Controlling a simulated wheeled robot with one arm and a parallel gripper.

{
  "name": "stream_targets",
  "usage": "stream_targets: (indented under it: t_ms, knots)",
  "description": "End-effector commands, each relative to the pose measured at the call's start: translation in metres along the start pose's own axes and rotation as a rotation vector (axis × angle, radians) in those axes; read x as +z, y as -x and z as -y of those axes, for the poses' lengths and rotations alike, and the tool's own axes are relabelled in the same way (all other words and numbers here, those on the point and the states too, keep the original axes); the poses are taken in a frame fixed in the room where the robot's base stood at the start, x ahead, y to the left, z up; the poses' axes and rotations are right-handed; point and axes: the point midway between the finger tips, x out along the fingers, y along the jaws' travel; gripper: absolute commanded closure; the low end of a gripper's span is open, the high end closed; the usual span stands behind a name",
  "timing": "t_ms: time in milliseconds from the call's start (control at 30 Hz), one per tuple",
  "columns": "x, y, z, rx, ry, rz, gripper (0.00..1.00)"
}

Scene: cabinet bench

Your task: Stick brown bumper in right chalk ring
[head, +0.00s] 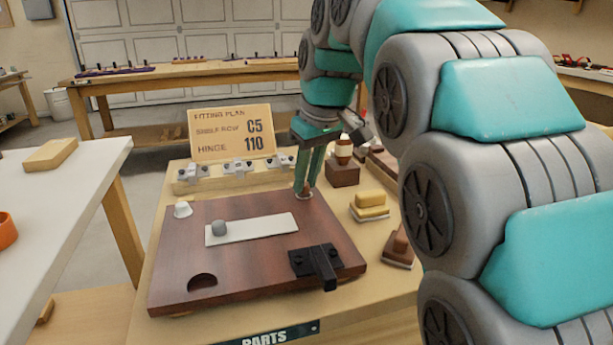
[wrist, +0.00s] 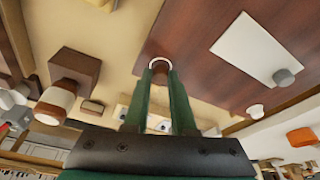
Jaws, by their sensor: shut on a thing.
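My gripper (head: 304,189) points down at the far right corner of the dark brown wooden panel (head: 260,280). Its green fingers are shut on the brown bumper (wrist: 160,71), which is small and mostly hidden between the fingertips. The right chalk ring (wrist: 158,61) shows as a white arc around the fingertips in the wrist view. Whether the bumper touches the panel I cannot tell. A white piece (head: 182,209) stands at the panel's far left corner. A grey bumper (head: 219,227) sits on the pale strip (head: 262,230) in the middle of the panel.
A black clamp-like fitting (head: 315,264) sits on the panel's right near edge. Right of the panel are yellow blocks (head: 370,204), a brown-handled block (head: 400,247) and a jar on a wooden block (head: 343,173). Hinges and a sign (head: 232,134) stand behind the panel.

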Motion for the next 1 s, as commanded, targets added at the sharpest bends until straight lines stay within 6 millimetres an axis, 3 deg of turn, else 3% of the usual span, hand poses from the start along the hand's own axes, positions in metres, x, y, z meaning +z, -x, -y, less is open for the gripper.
stream_targets:
  t_ms: [1000]
  knots:
    - [0.0021, -0.007, 0.0001, -0.001, 0.0, 0.001, 1.0]
